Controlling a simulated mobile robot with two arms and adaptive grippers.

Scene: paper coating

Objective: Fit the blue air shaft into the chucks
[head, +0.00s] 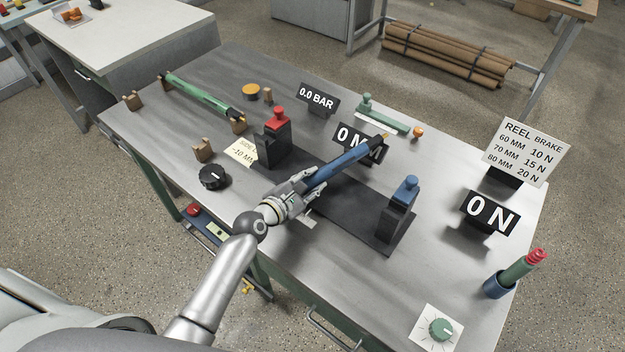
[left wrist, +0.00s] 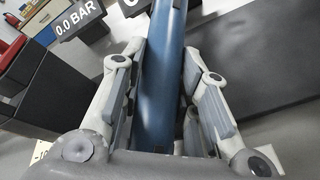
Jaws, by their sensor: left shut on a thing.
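The blue air shaft (head: 345,161) is held in my left gripper (head: 312,182), which is shut on it. The shaft points away to the upper right, above the dark base plate (head: 350,205). It also runs up between the fingers in the left wrist view (left wrist: 162,75). The chuck with the red top (head: 276,140) stands on the left of the plate. The chuck with the blue top (head: 402,205) stands on the right of it. The shaft is apart from both chucks. My right gripper is not in view.
A green shaft (head: 203,96) rests on brown supports at the back left. A black knob (head: 212,177), a "0.0 BAR" sign (head: 318,98), a "0 N" sign (head: 489,212) and a reel brake card (head: 525,150) stand around. A green-and-red item sits in a blue cup (head: 496,285) at the right edge.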

